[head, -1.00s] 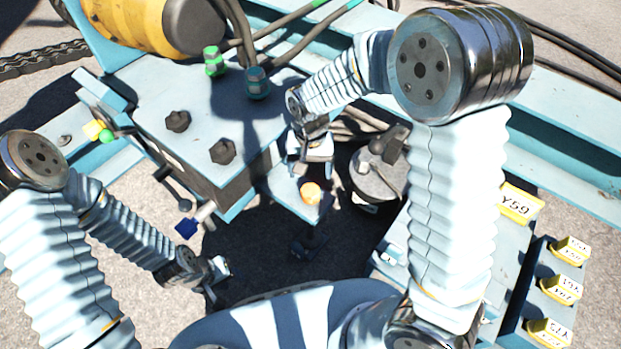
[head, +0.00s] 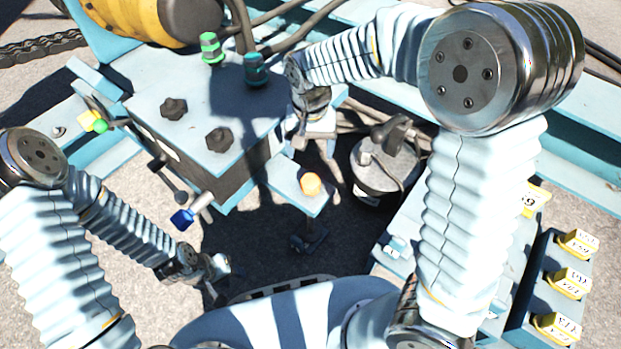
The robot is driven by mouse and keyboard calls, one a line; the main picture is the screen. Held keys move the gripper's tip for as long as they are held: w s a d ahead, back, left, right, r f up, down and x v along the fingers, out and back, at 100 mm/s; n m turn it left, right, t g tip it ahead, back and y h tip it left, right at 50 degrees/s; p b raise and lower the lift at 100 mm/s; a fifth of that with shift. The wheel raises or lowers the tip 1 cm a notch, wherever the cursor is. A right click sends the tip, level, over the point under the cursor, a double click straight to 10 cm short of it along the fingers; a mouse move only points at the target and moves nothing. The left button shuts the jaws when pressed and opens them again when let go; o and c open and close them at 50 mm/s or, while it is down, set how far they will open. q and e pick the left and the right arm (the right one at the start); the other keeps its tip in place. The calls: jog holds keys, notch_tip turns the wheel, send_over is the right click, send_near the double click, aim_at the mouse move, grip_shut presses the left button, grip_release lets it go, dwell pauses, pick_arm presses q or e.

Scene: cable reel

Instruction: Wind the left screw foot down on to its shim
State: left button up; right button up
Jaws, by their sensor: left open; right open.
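An orange knob (head: 310,184) sits on a light blue bracket (head: 290,181) at the near right corner of the blue machine box. A dark foot (head: 308,242) stands in shadow below that bracket; any shim under it cannot be made out. A green knob (head: 101,126) beside a yellow part is at the box's left side. I cannot tell which of these belongs to the left screw foot. My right gripper (head: 325,158) is open, just behind the orange knob and apart from it. My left gripper (head: 216,282) is open and empty, low in front of the box.
A lever with a blue end (head: 183,218) sticks out from the box front. Dark bolts (head: 219,139) and green fittings (head: 210,48) stand on its top. A round grey canister (head: 385,165) is right of the bracket. Yellow tags (head: 568,282) line the right side.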

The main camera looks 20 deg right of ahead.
aim_at(311, 180)
notch_tip(311, 180, down, 13)
jog(key=b, duration=0.3)
jog(key=c, duration=1)
jog(key=shift+r+m+p, duration=0.15)
jog(key=shift+m+p, duration=0.65)
jog(key=shift+m, duration=0.15)
jog(key=shift+r+m+p, duration=0.15)
jog(key=shift+m+p, duration=0.65)
jog(key=shift+m, duration=0.15)
jog(key=m+p, duration=0.4)
jog(key=m, duration=0.1)
jog(key=shift+f+m+p, duration=0.15)
jog(key=shift+m+p, duration=0.7)
jog(key=shift+m, duration=0.25)
